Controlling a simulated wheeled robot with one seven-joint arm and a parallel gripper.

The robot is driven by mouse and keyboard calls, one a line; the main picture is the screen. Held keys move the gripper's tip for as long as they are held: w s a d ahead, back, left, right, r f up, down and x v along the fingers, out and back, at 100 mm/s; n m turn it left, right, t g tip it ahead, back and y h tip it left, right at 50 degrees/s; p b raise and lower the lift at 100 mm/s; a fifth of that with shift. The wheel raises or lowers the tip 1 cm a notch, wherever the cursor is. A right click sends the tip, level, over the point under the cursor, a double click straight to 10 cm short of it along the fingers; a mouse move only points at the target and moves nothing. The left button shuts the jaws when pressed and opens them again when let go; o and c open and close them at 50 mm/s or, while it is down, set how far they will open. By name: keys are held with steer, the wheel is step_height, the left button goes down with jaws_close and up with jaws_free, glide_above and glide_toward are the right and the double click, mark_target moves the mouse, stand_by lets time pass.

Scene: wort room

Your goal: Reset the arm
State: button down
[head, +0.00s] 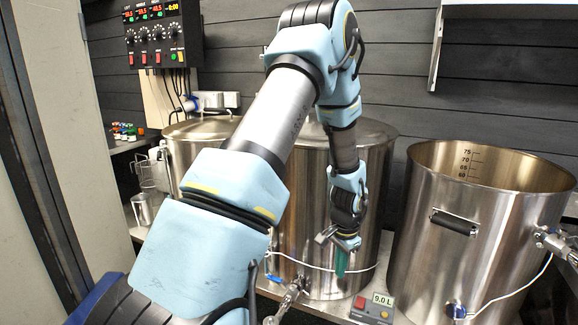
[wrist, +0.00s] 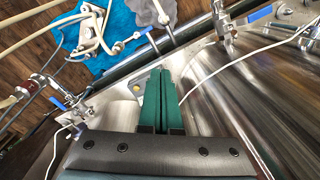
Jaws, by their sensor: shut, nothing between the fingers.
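My gripper (head: 341,262) hangs pointing down at the end of my bent arm, in front of the middle steel kettle (head: 300,200). Its green fingers are shut with nothing between them. In the wrist view, the closed green fingers (wrist: 159,98) point toward the shelf edge and the floor beyond, with the curved kettle wall to their right. My arm rises from the lower left of the head view, bends at the top and comes down again.
An open steel kettle (head: 480,230) stands at right. A control box (head: 162,35) hangs on the wall at upper left. A small 9.0 L display box (head: 373,308) sits below my gripper. In the wrist view, hoses and a blue cloth (wrist: 110,40) lie below.

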steer(key=s+a+r+n, duration=0.5)
steer(key=a+r, duration=0.4)
steer(key=a, duration=0.1)
steer(key=s+a+r+n+t, duration=0.1)
steer(key=s+a+r+n, duration=0.4)
steer(key=a+r, duration=0.4)
steer(key=shift+s+a+n, duration=0.3)
steer(key=shift+s+a, duration=0.3)
steer(key=shift+a, duration=0.2)
stand_by(0.6)
